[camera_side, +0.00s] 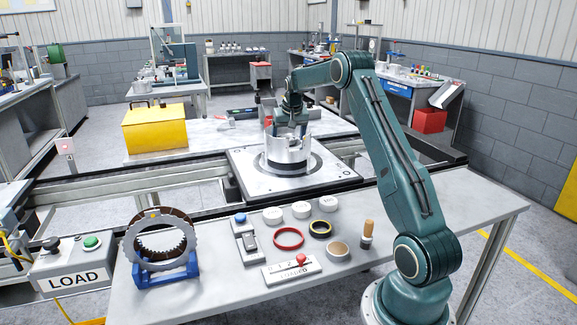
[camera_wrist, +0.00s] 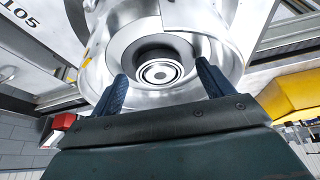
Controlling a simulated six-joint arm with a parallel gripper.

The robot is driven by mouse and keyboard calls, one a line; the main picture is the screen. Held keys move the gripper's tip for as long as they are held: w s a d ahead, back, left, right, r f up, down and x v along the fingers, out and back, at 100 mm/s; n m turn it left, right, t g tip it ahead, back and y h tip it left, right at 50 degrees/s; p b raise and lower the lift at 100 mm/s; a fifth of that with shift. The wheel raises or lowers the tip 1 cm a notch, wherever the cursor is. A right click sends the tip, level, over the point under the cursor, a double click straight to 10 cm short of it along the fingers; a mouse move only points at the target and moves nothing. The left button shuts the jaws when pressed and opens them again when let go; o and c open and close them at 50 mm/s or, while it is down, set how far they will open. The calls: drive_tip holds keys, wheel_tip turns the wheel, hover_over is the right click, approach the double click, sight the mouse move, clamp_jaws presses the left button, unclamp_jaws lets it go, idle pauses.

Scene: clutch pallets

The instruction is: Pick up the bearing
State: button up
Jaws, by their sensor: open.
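A silver cylindrical clutch housing (camera_side: 286,158) stands upright on a square metal pallet (camera_side: 325,178) in the side view. In the wrist view I look into the housing (camera_wrist: 215,35). At its centre is a round part with concentric light and dark rings, which looks like the bearing (camera_wrist: 160,73). My gripper (camera_wrist: 161,78) is open, with one dark finger on either side of the bearing in that view and nothing between them. In the side view my gripper (camera_side: 290,122) is above the housing, pointing down. The bearing is hidden there by the housing wall. I cannot tell how far the fingertips are from it.
The housing's raised wall surrounds the bearing. On the near bench are a toothed ring (camera_side: 158,242) on a blue stand, a red ring (camera_side: 288,238), a black-and-yellow ring (camera_side: 320,228) and a wooden-handled tool (camera_side: 368,232). A yellow box (camera_side: 155,130) stands behind.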

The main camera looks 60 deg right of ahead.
drive_tip(key=c, duration=1.1)
drive_tip(key=shift+r, duration=0.1)
drive_tip(key=shift+r, duration=4.95)
